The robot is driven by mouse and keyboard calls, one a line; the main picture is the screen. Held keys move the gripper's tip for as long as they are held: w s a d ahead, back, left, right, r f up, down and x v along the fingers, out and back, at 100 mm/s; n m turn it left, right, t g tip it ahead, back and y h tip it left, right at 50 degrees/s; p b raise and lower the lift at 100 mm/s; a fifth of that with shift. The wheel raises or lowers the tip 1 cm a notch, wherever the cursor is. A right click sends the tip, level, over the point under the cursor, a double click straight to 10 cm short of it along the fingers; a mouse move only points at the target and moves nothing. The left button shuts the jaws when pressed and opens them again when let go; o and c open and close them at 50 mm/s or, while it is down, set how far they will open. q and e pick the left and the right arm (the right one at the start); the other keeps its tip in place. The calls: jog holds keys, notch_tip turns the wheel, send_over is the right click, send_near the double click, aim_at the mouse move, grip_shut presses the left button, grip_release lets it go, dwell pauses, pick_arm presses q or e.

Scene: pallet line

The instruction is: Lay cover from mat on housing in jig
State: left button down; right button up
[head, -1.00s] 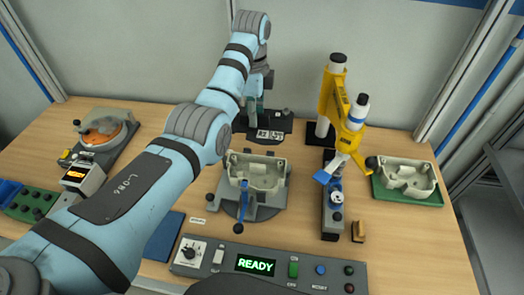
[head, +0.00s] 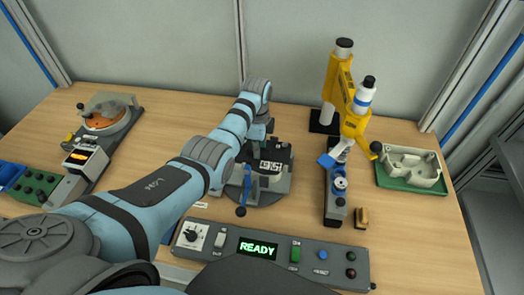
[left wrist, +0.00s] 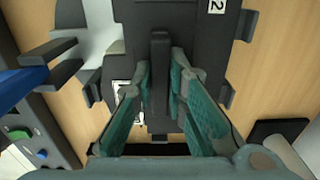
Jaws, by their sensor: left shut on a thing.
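The dark cover (head: 276,156) with white label marks is over the jig (head: 250,193) in the head view. My left gripper (head: 257,143) is shut on the cover's raised rib, which runs between the teal fingers in the left wrist view (left wrist: 160,75). The cover's dark plate (left wrist: 205,35) spreads around the fingers there. The pale housing in the jig is almost wholly hidden by the cover and my arm. I cannot tell whether the cover touches it. The jig's blue-handled lever (head: 241,210) points to the front. My right gripper is not in view.
A yellow tool on a stand (head: 352,110) rises right of the jig, beside a narrow grey fixture (head: 336,205). A second pale housing (head: 412,165) lies in a green tray (head: 415,187). A control panel reading READY (head: 265,249) lies in front. Bare wood shows between these.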

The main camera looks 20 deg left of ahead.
pick_arm(q)
jog(key=shift+s+r, duration=0.15)
jog(key=shift+s, duration=0.1)
jog(key=c, duration=1.6)
grip_release()
jog(key=shift+w+f, duration=0.2)
jog(key=shift+f, duration=0.05)
notch_tip(320, 180, up, 13)
jog(key=p, duration=0.1)
jog(key=shift+f, duration=0.2)
jog(key=shift+s+f, duration=0.1)
